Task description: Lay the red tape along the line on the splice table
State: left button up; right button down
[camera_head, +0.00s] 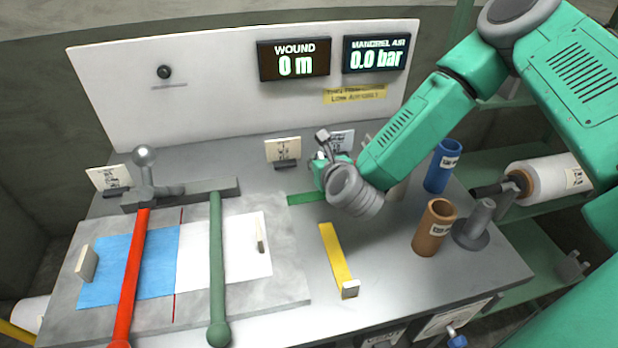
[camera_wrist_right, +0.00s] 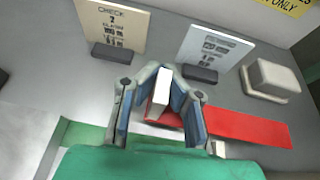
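The red tape (camera_wrist_right: 250,129) lies flat on the bench in the right wrist view, with a white upright tab (camera_wrist_right: 160,94) at its left end. My right gripper (camera_wrist_right: 162,80) has its fingers on either side of this tab; whether they press on it I cannot tell. In the head view my right gripper (camera_head: 328,160) is low at the bench's back and hides the red tape. The splice table (camera_head: 285,290) is the grey plate at left. A thin dark red line (camera_head: 176,280) runs across it, between a blue sheet (camera_head: 110,268) and a white sheet (camera_head: 225,248). My left gripper is not in view.
A red bar (camera_head: 133,270) and a green bar (camera_head: 216,265) lie across the splice table. A yellow tape (camera_head: 336,253) and a green tape (camera_head: 304,198) lie right of it. Brown (camera_head: 433,228) and blue (camera_head: 442,167) tubes stand at right. Label cards (camera_wrist_right: 112,25) stand behind the gripper.

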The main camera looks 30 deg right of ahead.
jog(key=shift+d+f, duration=0.55)
jog(key=shift+f, duration=0.35)
jog(key=f, duration=0.3)
jog(key=shift+a, duration=0.3)
jog(key=shift+a+r, duration=0.1)
jog(key=shift+a, duration=0.45)
jog(key=c, duration=1.7)
grip_release()
jog(key=shift+d, duration=0.25)
jog(key=shift+d+f, duration=0.25)
jog(key=shift+d, duration=0.3)
jog(key=shift+a+r, duration=0.15)
jog(key=shift+a, duration=0.4)
jog(key=shift+s+a+r, duration=0.1)
jog(key=shift+s, duration=0.05)
jog(key=v, duration=0.7)
jog(key=b+v, duration=0.1)
jog(key=v, duration=0.3)
jog(key=shift+s+d, duration=0.1)
jog(key=shift+d, duration=0.2)
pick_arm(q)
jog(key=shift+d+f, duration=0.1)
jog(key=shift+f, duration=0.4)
pick_arm(e)
jog(key=shift+s+a+r, duration=0.2)
jog(key=shift+s+a, duration=0.05)
